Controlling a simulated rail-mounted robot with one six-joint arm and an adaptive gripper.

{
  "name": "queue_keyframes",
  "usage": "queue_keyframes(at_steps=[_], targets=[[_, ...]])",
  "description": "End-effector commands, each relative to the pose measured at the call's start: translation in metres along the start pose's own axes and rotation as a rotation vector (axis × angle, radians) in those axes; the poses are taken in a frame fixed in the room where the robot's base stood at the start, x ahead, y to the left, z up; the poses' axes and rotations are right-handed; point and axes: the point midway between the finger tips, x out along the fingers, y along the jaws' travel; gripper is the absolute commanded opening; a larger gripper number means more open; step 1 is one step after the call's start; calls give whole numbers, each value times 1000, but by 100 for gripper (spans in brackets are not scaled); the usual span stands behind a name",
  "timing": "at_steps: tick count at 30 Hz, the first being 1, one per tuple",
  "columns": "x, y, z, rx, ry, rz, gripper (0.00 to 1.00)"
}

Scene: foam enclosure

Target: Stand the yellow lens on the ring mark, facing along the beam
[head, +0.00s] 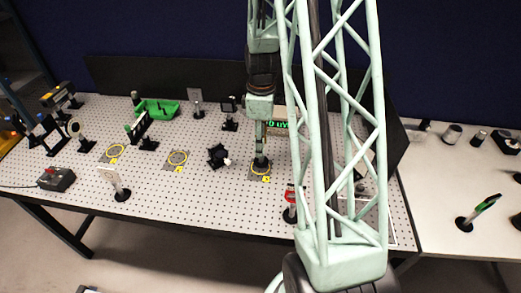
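Three yellow ring marks lie on the perforated table: a left one (115,151), a middle one (177,157) and a right one (267,175). My gripper (261,150) points down over the right ring mark. A dark round base (261,163) stands within that ring, directly below my gripper. What stands on this base is hidden by the gripper, and I cannot tell whether the fingers are closed on it. I cannot clearly make out the yellow lens.
A black mount with a knob (217,155) stands left of my gripper. A red-topped mount (291,196) stands at front right, partly behind my arm. A white card (110,180) stands at front left, near a control box (56,179). A green bin (158,109) is behind.

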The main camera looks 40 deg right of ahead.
Motion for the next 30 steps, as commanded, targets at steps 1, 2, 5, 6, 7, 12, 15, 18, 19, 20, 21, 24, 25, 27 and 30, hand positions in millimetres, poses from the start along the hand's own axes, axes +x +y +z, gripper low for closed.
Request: queue_keyframes(at_steps=[1, 2, 5, 6, 7, 12, 15, 18, 19, 20, 21, 24, 25, 27, 30], targets=[[0, 0, 0, 0, 0, 0, 21], [0, 0, 0, 0, 0, 0, 21], [0, 2, -1, 0, 0, 0, 21], [0, 4, -2, 0, 0, 0, 21], [0, 6, -3, 0, 0, 0, 21], [12, 7, -3, 0, -1, -3, 21], [20, 7, -4, 0, -1, -2, 21], [28, 7, -4, 0, -1, -2, 21], [30, 7, -4, 0, -1, -2, 21], [32, 7, -4, 0, 0, -1, 21], [33, 8, -4, 0, 0, -1, 21], [35, 8, -4, 0, 0, 0, 21], [36, 8, -4, 0, 0, 1, 21], [36, 8, -4, 0, 0, 1, 21], [36, 8, -4, 0, 0, 1, 21]])
